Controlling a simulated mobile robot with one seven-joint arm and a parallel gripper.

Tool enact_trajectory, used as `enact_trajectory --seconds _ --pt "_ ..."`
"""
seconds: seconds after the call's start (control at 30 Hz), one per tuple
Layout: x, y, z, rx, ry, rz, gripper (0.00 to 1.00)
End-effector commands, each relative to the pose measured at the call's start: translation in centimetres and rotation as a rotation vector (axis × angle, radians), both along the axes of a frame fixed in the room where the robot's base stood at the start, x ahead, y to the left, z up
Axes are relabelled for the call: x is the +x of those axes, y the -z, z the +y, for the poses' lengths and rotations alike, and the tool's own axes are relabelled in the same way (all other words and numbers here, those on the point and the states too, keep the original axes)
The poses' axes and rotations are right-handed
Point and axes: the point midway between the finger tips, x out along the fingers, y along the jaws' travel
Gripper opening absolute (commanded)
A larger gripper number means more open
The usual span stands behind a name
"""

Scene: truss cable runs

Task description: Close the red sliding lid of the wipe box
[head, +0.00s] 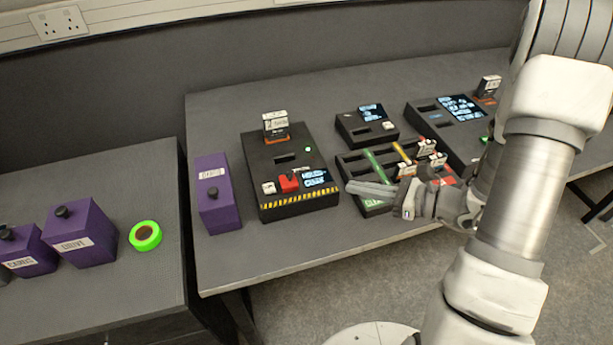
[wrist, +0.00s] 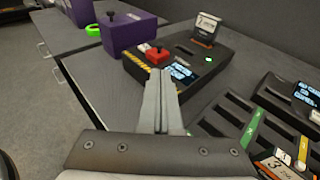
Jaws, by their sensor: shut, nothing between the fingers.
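I cannot make out for certain a wipe box with a red sliding lid. The clearest red part is a small red piece (head: 288,182) on a black box with a yellow-striped front edge (head: 298,206). It also shows as a red piece (wrist: 157,56) on the black box (wrist: 204,67) in the wrist view. A tall purple box (head: 215,200) with a white label stands to the left of the black box; no red shows on it. My gripper (head: 350,187) is shut and empty, to the right of the black box and over the front of a slotted tray. The shut fingers also show in the wrist view (wrist: 158,82).
The slotted black tray (head: 350,166) holds green and yellow strips and small labelled blocks. Black boxes with screens (head: 352,128) stand behind it. Purple knobbed boxes (head: 86,240) and a green tape roll (head: 146,236) sit on the left table. Bare tabletop lies in front of the black box.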

Motion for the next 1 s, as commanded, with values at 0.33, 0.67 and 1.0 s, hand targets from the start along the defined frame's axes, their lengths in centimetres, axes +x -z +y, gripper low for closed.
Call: enact_trajectory --seconds 0.33,0.67,1.0 --pt "2.6 1.5 5.1 -0.001 -0.008 0.0 0.0" --pt "5.5 3.0 10.3 -0.002 -0.007 -0.001 0.0" --pt "6.4 3.5 11.7 -0.002 -0.004 -0.001 0.0"
